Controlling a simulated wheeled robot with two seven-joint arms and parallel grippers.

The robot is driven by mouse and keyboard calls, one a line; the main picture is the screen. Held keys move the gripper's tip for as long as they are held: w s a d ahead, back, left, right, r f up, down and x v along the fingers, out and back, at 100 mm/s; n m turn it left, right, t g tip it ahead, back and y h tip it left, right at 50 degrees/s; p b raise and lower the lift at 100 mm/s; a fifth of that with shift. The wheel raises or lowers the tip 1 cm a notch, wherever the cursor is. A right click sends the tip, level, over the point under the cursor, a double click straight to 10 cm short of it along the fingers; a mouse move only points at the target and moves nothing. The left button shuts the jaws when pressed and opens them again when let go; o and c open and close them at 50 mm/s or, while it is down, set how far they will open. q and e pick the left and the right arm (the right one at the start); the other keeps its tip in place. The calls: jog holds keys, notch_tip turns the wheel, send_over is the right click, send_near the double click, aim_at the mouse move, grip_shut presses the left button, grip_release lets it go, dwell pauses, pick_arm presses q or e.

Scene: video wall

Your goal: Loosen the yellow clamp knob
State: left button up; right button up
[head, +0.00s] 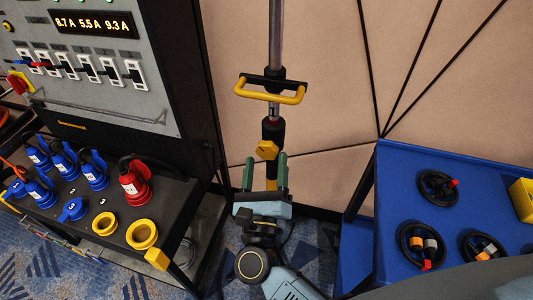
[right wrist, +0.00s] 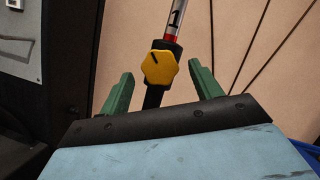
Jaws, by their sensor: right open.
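The yellow clamp knob (head: 267,150) sits on the black collar of an upright pole in the middle of the head view. In the right wrist view the knob (right wrist: 159,68) is a lobed yellow disc with a dark line on its face, above and between the green fingertips. My right gripper (head: 265,160) is open, its two green fingers apart on either side of the pole. In the right wrist view the gripper (right wrist: 165,80) shows nothing between its fingers touching them. My left gripper is not in view.
A yellow handle (head: 270,97) crosses the pole above the knob. At left stands a power cabinet (head: 150,70) with a shelf of blue and red plugs (head: 134,186). At right a blue table (head: 400,160) holds coiled black cables (head: 437,188). A panelled wall (head: 330,60) is behind.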

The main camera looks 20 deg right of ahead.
jog(key=b+v, duration=0.1)
jog(key=v, duration=0.8)
jog(key=shift+s+b, duration=0.3)
jog(key=shift+a+f, duration=0.15)
jog(key=shift+f, duration=0.05)
